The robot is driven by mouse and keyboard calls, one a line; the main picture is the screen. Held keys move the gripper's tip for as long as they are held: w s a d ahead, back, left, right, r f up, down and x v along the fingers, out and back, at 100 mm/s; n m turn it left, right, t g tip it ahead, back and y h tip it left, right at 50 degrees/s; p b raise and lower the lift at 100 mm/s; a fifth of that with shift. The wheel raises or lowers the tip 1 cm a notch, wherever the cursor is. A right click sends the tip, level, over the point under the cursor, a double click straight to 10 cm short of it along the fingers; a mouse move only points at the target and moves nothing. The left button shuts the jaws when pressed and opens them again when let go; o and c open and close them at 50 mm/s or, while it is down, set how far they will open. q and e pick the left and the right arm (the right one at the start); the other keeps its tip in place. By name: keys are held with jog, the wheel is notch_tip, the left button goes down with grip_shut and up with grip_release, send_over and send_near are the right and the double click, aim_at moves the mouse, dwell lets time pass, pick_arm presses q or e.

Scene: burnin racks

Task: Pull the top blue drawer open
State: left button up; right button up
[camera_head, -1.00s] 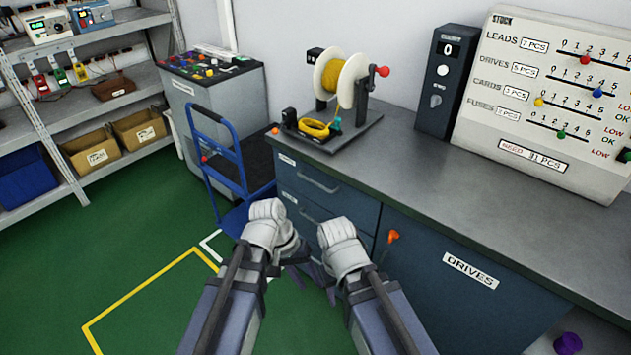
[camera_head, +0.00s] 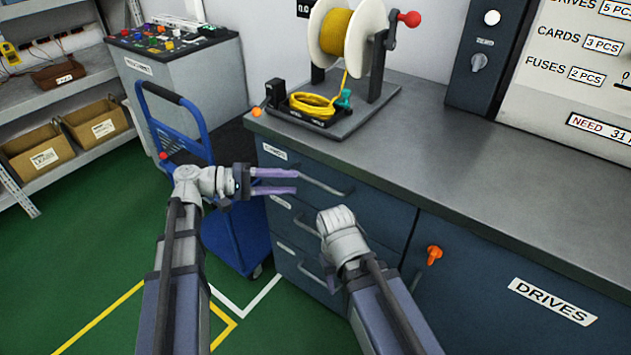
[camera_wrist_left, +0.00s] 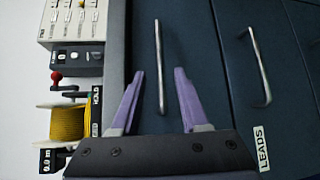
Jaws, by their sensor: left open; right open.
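The top blue drawer (camera_head: 310,168) is in the cabinet under the grey worktop and looks closed, flush with the front. Its bar handle (camera_head: 325,186) is also in the left wrist view (camera_wrist_left: 158,60), running between the two finger lines. My left gripper (camera_head: 297,181) is open, with purple fingers pointing at the drawer front. In its wrist view the fingers (camera_wrist_left: 159,74) lie either side of the handle, apart from it; depth to the bar is hard to judge. My right gripper (camera_head: 330,278) is lower, before the lower drawers, its fingers mostly hidden by its wrist.
Lower drawers with handles (camera_wrist_left: 260,65) sit beneath. A blue trolley (camera_head: 235,235) stands left of the cabinet, close to my left arm. A yellow wire spool (camera_head: 342,35) stands on the worktop. A DRIVES door (camera_head: 480,270) with an orange knob is at right. Green floor is clear at left.

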aim_at(316, 181)
pick_arm(q)
jog(key=d, duration=0.5)
jog(key=w+d+f+b, duration=0.1)
jog(key=d, duration=0.1)
jog(key=shift+d, duration=0.25)
grip_shut()
dwell(1.2)
